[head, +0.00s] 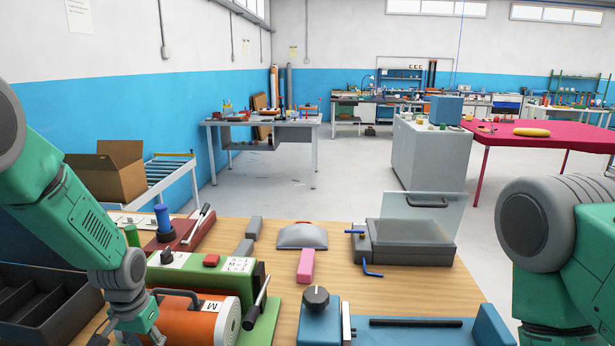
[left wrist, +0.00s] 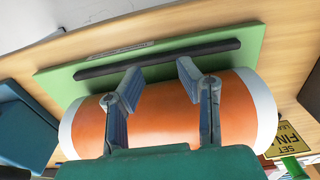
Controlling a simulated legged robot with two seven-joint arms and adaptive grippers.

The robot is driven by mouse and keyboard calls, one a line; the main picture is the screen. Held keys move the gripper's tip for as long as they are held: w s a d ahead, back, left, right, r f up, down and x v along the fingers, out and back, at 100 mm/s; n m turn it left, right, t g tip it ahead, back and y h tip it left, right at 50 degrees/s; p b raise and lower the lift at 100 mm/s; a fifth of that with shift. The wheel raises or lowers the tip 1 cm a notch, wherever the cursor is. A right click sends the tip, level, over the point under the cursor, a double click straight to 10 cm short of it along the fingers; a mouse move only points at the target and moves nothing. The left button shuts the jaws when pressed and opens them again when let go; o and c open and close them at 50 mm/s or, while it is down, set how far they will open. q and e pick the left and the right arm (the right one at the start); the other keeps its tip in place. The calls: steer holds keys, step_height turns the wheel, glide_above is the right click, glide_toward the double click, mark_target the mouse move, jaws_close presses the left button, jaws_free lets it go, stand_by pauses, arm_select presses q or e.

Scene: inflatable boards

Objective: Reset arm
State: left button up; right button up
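My left arm comes in from the left in the head view, with its gripper (head: 137,328) low at the left end of an orange cylinder (head: 195,322) marked M. In the left wrist view, the two blue-grey fingers of my left gripper (left wrist: 160,82) are spread apart with nothing between them. They show in front of the orange cylinder (left wrist: 175,128), which has white ends; whether they touch it I cannot tell. My right arm (head: 560,235) shows at the right edge of the head view; its gripper is out of frame.
A pink block (head: 306,266), a grey box with clear lid (head: 405,240) and a dark tray (head: 40,305) are nearby.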

arm_select(q)
steer(key=s+d+f+b, duration=0.3)
steer(key=s+f+b, duration=0.2)
steer(key=s+f, duration=1)
steer(key=s+d+f+b, duration=0.1)
steer(key=s+f+b, duration=0.1)
steer(key=s, duration=0.6)
steer(key=s+f+b, duration=0.2)
steer(key=s+f, duration=0.2)
steer(key=s, duration=0.4)
steer(key=shift+s+d+f, duration=0.25)
steer(key=shift+s+d, duration=0.1)
steer(key=shift+d, duration=0.05)
